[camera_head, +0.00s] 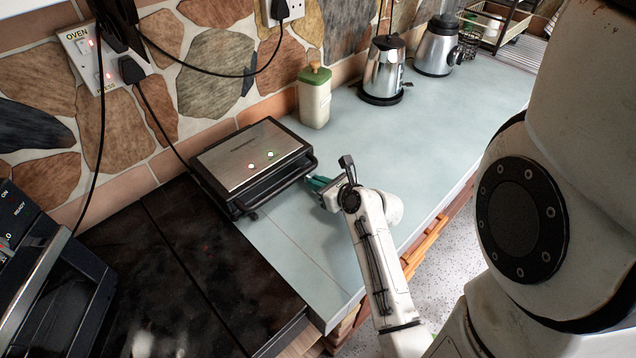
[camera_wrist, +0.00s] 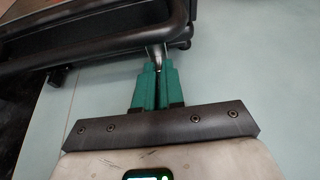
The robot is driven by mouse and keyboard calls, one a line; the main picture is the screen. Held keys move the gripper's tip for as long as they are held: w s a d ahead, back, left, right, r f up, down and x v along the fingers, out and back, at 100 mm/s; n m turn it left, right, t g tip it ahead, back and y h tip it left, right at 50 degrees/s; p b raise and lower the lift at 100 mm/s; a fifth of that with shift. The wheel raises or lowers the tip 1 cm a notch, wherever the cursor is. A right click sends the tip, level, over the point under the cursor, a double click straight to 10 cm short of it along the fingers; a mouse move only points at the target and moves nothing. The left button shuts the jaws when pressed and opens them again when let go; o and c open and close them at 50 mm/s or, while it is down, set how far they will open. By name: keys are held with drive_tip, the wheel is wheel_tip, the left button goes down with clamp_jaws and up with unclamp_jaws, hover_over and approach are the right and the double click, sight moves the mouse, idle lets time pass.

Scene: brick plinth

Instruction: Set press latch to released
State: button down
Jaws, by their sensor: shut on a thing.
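The press (camera_head: 240,158) has a silver lid and a dark frame, and stands against the stone wall with its front handle facing out. Its dark edge (camera_wrist: 100,38) crosses the top left of the wrist view. The press latch (camera_wrist: 157,52) is a small grey metal tab at the press's corner in the wrist view. My gripper (camera_head: 312,182) is at the press's right front corner, low over the counter. In the wrist view its teal fingers (camera_wrist: 157,72) are shut on the latch's end, which they partly hide. The latch is too small to make out in the head view.
A dark hob (camera_head: 190,270) lies at left. The pale counter (camera_head: 400,140) is clear right of the press. Cables hang along the wall.

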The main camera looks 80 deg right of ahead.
drive_tip(key=shift+r, duration=0.15)
drive_tip(key=g+p, duration=0.1)
drive_tip(key=r+g+y+p, duration=0.1)
drive_tip(key=shift+s+a+r+g+y, duration=0.1)
drive_tip(key=shift+r+g+y, duration=0.05)
drive_tip(key=shift+g+y, duration=0.15)
drive_tip(key=r+g+y, duration=0.1)
drive_tip(key=g+y, duration=0.1)
drive_tip(key=g, duration=0.1)
drive_tip(key=shift+r, duration=0.2)
drive_tip(key=shift+r+g+y, duration=0.35)
drive_tip(key=shift+g+y, duration=0.2)
drive_tip(key=shift+g, duration=0.35)
drive_tip(key=shift+r+g+y, duration=0.35)
drive_tip(key=shift+g+y, duration=0.2)
drive_tip(key=shift+g, duration=0.35)
drive_tip(key=c, duration=1.2)
unclamp_jaws()
drive_tip(key=shift+c, duration=0.2)
